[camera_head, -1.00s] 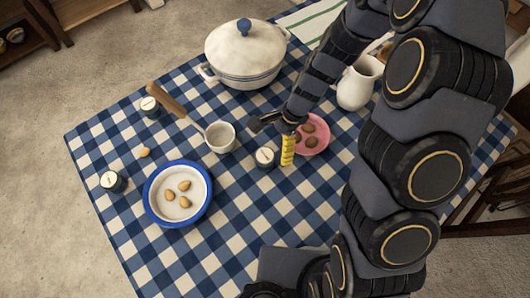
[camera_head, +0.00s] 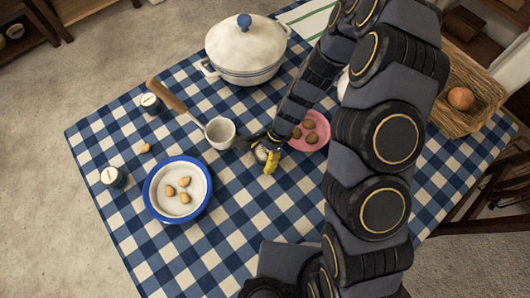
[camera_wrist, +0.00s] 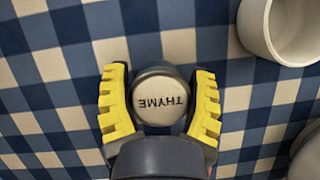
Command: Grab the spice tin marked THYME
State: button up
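The THYME tin (camera_wrist: 160,98) stands upright on the checked cloth, its pale lid facing the wrist camera with the word upside down. In the wrist view my gripper (camera_wrist: 160,100) has one yellow finger on each side of the tin. The fingers are spread about as wide as the tin; I see no clear grip on it. In the head view the tin (camera_head: 261,154) is partly hidden by my gripper (camera_head: 266,156). Two similar tins stand at the left, one farther back (camera_head: 150,103) and one nearer (camera_head: 112,177); their labels are too small to read.
A pink plate with nuts (camera_head: 322,136) is close right. A blue-rimmed plate (camera_head: 151,204), a wooden-handled utensil (camera_head: 167,96) and a lidded pot (camera_head: 245,55) stand around.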

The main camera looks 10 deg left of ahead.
jog(key=c, duration=0.4)
